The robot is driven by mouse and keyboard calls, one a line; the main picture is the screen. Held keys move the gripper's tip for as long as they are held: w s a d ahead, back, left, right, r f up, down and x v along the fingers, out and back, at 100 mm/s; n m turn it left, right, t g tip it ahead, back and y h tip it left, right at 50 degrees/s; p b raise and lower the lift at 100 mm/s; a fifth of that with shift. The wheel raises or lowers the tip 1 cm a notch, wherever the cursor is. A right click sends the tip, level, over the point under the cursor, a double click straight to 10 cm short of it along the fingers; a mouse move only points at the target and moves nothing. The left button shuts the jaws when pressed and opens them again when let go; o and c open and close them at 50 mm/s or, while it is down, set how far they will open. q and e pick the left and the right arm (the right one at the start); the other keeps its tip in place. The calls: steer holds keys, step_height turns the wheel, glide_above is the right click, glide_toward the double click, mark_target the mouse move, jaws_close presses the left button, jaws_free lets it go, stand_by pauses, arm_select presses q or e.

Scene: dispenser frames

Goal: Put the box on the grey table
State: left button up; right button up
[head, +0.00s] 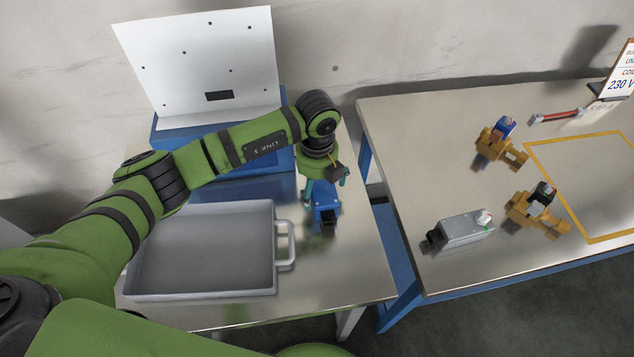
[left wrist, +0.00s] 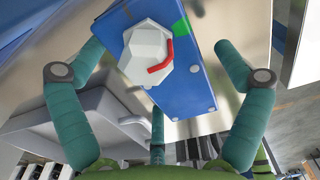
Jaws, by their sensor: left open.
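A small blue box (head: 326,203) with a black end stands on the left metal-topped table (head: 345,265), right of the grey tray. My left gripper (head: 326,181) is directly above it, pointing down, with its teal fingers spread. In the left wrist view the blue box (left wrist: 178,75) shows a white faceted knob (left wrist: 146,54) with a red bar and a green patch. The open fingers (left wrist: 160,60) lie on either side of it, with no clear contact. The second metal-topped table (head: 400,130) stands to the right. My right gripper is not in view.
A grey tray (head: 285,262) with a side handle sits left of the blue box. A white perforated panel (head: 205,60) stands behind. The right table holds a grey box (head: 462,232), two orange holders (head: 497,150) (head: 535,212) and a yellow-outlined area (head: 590,237). A gap separates the tables.

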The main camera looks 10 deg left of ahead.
mark_target(317, 182)
arm_select(q)
steer(key=shift+r, duration=0.65)
step_height(317, 182, up, 11)
steer(key=b, duration=0.3)
